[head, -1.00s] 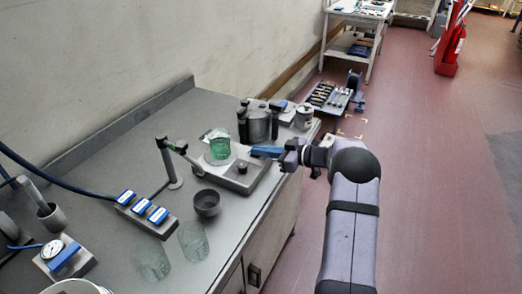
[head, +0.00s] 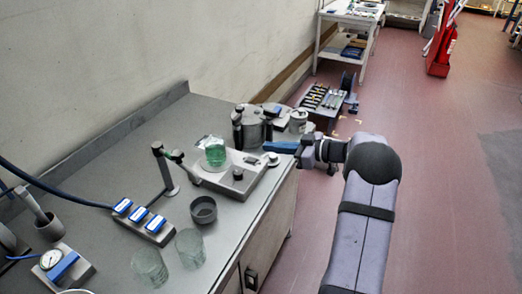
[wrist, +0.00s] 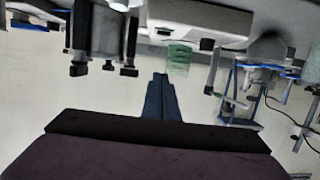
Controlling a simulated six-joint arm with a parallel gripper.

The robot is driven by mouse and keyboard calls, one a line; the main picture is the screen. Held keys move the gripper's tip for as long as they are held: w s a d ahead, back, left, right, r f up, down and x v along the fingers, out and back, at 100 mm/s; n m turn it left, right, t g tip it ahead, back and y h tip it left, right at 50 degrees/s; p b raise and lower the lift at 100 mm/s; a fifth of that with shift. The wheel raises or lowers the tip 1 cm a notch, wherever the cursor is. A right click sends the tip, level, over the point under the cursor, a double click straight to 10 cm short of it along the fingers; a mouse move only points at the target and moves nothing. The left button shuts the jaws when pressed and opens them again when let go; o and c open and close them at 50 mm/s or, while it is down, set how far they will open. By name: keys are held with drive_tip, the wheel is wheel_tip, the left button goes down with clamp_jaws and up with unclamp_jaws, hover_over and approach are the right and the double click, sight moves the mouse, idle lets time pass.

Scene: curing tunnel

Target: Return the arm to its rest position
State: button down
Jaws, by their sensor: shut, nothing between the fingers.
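My gripper (head: 267,147) has blue fingers and reaches in from the right, past the bench's right edge. Its fingertips are over the right end of the grey device (head: 262,166) on the bench. The fingers are closed together with nothing between them; they also show shut in the wrist view (wrist: 160,76). A glass of green liquid (head: 215,153) stands on the device to the left of the fingertips, apart from them. The same green glass shows in the wrist view (wrist: 179,58), beyond the fingertips.
A metal pot (head: 253,128) and a small tin (head: 298,121) stand behind the gripper. A dark bowl (head: 203,209), two empty glasses (head: 150,267) and a block with blue switches (head: 143,221) are on the bench (head: 110,160). The red floor (head: 450,200) to the right is open.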

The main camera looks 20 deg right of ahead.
drive_tip(key=shift+v, duration=1.35)
drive_tip(key=shift+r, duration=0.15)
